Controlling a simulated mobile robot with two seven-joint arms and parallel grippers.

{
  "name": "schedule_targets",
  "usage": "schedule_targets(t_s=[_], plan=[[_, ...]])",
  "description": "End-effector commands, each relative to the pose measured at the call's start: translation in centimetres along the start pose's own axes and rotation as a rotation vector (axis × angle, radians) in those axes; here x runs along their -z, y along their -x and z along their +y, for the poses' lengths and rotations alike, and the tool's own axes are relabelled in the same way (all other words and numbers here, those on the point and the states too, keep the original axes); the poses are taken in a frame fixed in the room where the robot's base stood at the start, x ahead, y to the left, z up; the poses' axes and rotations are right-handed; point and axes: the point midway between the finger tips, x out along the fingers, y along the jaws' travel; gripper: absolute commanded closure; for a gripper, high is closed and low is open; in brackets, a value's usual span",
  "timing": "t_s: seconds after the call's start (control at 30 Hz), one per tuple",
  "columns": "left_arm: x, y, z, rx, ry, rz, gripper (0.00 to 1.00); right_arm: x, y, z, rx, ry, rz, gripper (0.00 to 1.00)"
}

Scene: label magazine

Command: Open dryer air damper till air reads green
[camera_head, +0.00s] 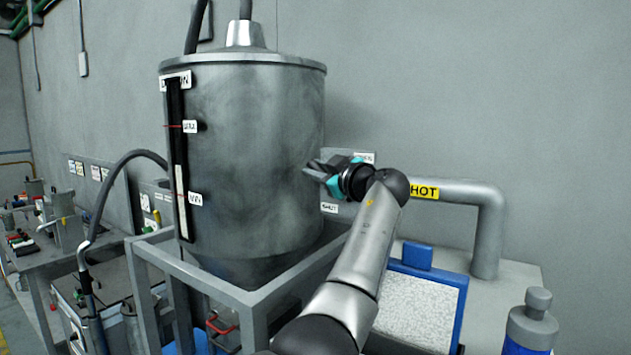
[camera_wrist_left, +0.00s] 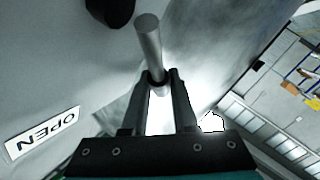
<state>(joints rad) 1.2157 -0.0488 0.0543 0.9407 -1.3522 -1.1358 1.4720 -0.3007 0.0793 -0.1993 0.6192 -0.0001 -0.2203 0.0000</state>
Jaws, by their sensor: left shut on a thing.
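My left gripper (camera_head: 316,172) is at the right side of the grey hopper, in front of a grey plate on the wall. In the left wrist view its two fingers (camera_wrist_left: 158,80) are shut on a grey rod, the damper lever (camera_wrist_left: 150,45). An OPEN label (camera_wrist_left: 42,133) lies on the plate to the left of the fingers there. In the head view a SHUT label (camera_head: 329,208) shows below the gripper, and a small label (camera_head: 364,158) above it is too small to read. The lever is hard to make out in the head view. No air reading is visible. My right gripper is not in view.
The big grey hopper (camera_head: 250,150) with a level gauge (camera_head: 178,165) stands close left of the gripper. A pipe marked HOT (camera_head: 455,195) runs right of it. Below are a blue-framed panel (camera_head: 420,300) and a blue-grey bottle (camera_head: 532,325).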

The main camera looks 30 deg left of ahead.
Motion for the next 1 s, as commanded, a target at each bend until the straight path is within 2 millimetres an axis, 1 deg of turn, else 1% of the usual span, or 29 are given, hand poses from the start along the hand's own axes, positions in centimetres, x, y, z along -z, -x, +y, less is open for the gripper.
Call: schedule_targets(t_s=[0.03,0.27,0.3,0.53,1.0], plan=[[0.25,0.02,0.14,-0.004,0.0,0.006,1.0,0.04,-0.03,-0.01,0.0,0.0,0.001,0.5],[0.32,0.01,0.18,-0.004,0.001,0.005,1.0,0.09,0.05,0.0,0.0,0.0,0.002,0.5],[0.32,0.01,0.18,-0.004,0.001,0.005,0.7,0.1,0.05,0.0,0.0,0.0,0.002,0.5],[0.18,-0.01,0.1,-0.003,0.0,0.003,0.44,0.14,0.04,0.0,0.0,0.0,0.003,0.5],[0.13,-0.25,-0.12,-0.005,0.001,0.0,0.44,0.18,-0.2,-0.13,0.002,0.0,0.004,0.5]])
